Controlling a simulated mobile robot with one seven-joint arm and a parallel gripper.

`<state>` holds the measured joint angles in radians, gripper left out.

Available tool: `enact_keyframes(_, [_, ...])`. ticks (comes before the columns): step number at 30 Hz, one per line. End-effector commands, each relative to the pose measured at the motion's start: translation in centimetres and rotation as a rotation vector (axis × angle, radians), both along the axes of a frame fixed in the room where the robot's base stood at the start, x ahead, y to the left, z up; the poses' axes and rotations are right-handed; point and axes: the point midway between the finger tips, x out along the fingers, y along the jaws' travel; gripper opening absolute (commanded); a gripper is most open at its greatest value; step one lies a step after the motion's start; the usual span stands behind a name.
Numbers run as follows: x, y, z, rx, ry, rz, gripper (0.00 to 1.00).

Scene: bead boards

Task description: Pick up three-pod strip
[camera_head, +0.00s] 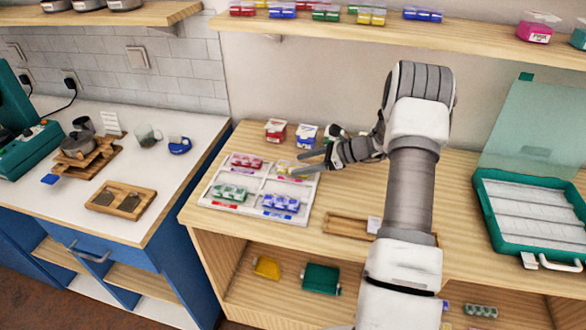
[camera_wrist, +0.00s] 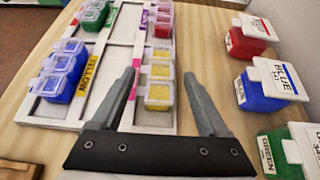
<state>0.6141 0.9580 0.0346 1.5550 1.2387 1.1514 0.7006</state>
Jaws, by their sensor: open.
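A white divided tray (camera_head: 208,194) lies on the wooden counter with several three-pod strips in its compartments. A yellow three-pod strip (camera_wrist: 159,80) sits in one compartment; in the head view (camera_head: 284,168) my gripper partly hides it. My gripper (camera_wrist: 160,76) is open and empty, its fingers reaching to either side of the yellow strip in the wrist view. In the head view my gripper (camera_head: 302,161) is at the tray's right edge. Other strips in the tray are magenta (camera_head: 246,161), green (camera_head: 229,192) and blue (camera_head: 281,202).
Red (camera_head: 275,130) and blue (camera_head: 306,136) lidded boxes stand behind the tray; a green box (camera_wrist: 284,155) stands beside them. A wooden holder (camera_head: 345,227) lies right of the tray. A green case (camera_head: 530,215) stands open at far right. A shelf (camera_head: 400,30) hangs above.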

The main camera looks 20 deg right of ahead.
Motion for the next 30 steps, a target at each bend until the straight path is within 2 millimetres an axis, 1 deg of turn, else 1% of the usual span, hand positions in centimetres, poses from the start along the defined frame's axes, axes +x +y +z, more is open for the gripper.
enact_keyframes(1, [0.42, 0.70, -0.33, 0.001, 0.000, 0.003, 0.78])
enact_keyframes(4, [0.93, 1.38, -0.84, 0.000, 0.000, 0.001, 0.78])
enact_keyframes(10, [1.03, 1.44, -0.89, -0.001, -0.001, 0.000, 0.78])
enact_keyframes(11, [1.03, 1.43, -0.88, -0.001, -0.001, 0.000, 0.76])
enact_keyframes(15, [1.01, 1.43, -0.88, -0.001, -0.001, 0.000, 0.51])
enact_keyframes(23, [1.02, 1.38, -0.87, -0.001, -0.002, -0.001, 0.04])
enact_keyframes(24, [1.02, 1.38, -0.87, -0.001, -0.002, -0.001, 0.00])
enact_keyframes(30, [1.05, 1.34, -0.81, -0.002, -0.003, -0.002, 0.00])
